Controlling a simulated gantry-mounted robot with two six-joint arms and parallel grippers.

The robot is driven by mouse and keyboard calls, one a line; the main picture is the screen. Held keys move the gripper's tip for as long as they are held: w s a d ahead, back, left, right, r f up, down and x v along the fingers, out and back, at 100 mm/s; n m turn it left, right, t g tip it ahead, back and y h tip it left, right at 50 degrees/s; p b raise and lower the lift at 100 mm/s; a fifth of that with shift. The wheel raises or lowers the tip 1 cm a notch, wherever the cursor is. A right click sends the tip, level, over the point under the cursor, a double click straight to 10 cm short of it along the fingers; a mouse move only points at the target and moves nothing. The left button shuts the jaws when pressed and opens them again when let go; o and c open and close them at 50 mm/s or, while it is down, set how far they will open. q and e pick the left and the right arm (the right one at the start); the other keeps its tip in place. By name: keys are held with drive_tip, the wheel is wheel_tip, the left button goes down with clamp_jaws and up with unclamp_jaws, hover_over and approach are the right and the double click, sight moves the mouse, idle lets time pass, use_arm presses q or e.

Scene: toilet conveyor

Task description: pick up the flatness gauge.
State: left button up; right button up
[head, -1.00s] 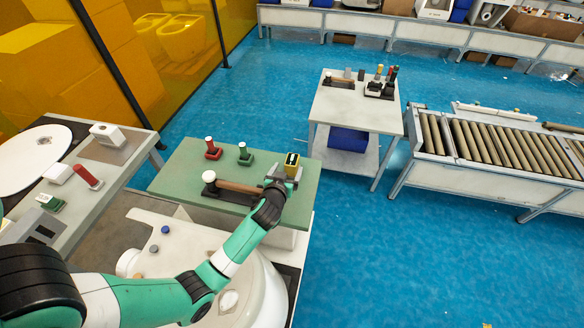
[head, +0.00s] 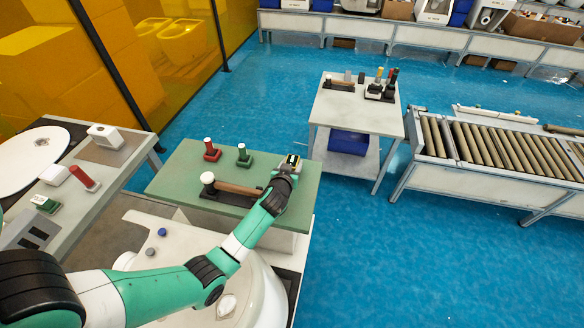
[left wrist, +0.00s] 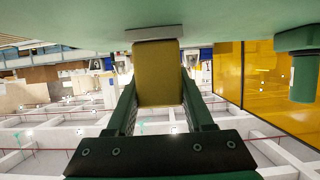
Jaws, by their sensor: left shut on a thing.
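A small yellow block with a dark, light-marked top, which I take to be the flatness gauge (head: 292,160), is at the right end of the green tabletop (head: 215,165). My left gripper (head: 285,175) covers its near side in the head view. In the left wrist view the yellow body (left wrist: 159,85) sits between the two green fingers, and my left gripper (left wrist: 159,100) is shut on it. A grey base plate (left wrist: 155,33) shows at its end against the green surface. I cannot tell whether it is lifted clear. My right gripper is not in view.
A wooden-handled tool with a white knob (head: 207,178) lies close left of the gripper. A red stamp-like tool (head: 211,152) and a green one (head: 244,156) stand behind. A white toilet (head: 230,280) is below my arm. Blue floor lies to the right.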

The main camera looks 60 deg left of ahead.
use_arm(q)
clamp_jaws()
drive_tip(key=shift+r, duration=0.1)
